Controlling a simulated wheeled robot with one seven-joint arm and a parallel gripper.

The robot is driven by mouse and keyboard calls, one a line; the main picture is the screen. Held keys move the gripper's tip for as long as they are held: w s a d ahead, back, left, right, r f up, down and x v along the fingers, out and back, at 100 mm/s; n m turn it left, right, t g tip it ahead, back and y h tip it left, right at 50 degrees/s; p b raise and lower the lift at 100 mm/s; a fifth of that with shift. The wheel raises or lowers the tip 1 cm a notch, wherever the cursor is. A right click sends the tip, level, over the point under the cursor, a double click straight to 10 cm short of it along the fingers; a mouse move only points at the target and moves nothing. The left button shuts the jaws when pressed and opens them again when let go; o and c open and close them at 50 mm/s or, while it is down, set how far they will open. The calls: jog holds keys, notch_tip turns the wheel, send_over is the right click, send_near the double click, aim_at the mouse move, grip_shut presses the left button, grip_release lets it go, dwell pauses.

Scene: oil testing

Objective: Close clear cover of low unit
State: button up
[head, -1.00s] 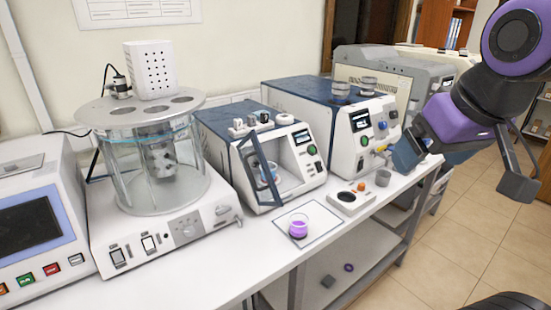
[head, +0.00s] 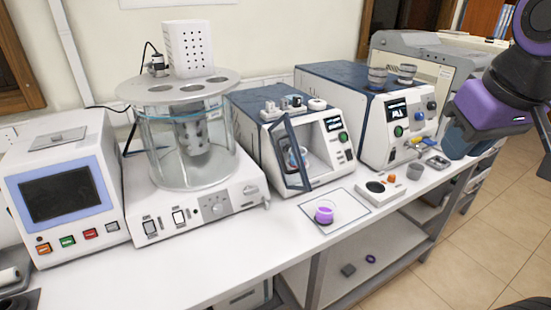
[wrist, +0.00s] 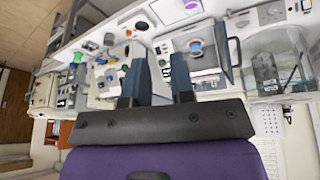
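The low unit (head: 325,120) is a white box with a dark blue top and a small screen. It stands in the middle of the bench. Its clear cover (head: 291,155), a dark-framed pane, is swung out from the left side of the front opening. A small glass vessel shows inside. In the wrist view, the unit (wrist: 165,50) lies beyond the fingers, with the cover's dark frame (wrist: 238,55) at its right. My gripper (wrist: 158,66) is open and empty, its two fingers apart. In the head view, my arm is at the right, away from the cover.
A beaker with purple liquid (head: 324,213) stands on a white sheet in front of the unit. The glass bath apparatus (head: 185,140) is to the left. A taller blue-topped unit (head: 385,110) and a small black-disc device (head: 376,190) are to the right.

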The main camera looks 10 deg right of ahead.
jog(key=w+a+n+g+h, duration=0.1)
jog(key=w, duration=0.1)
jog(key=w+a+f+n+g+h, duration=0.1)
jog(key=w, duration=0.2)
jog(key=w+a+n+h, duration=0.1)
jog(key=w+a, duration=0.1)
jog(key=shift+w+f+n+g, duration=0.3)
jog(key=shift+w+n+g, duration=0.05)
jog(key=shift+n+g, duration=0.05)
grip_shut()
jog(key=w+a+f+n+t+h, duration=0.1)
jog(key=w+a+f+n+h, duration=0.2)
jog(key=a, duration=0.4)
jog(key=w+a+f+n+t+h, duration=0.2)
jog(key=w+a, duration=0.2)
jog(key=a, duration=0.2)
jog(key=w+a+f+n+t+h, duration=0.1)
jog(key=w+a+f+n+h, duration=0.2)
jog(key=a, duration=0.4)
jog(key=a+f+n+t, duration=0.3)
jog(key=a+f+t, duration=0.25)
jog(key=a, duration=0.65)
jog(key=s+d+x, duration=0.1)
jog(key=x, duration=1.2)
jog(key=shift+s+d+r+g, duration=0.2)
jog(key=shift+d+r+g, duration=0.1)
jog(key=shift+d+g, duration=0.15)
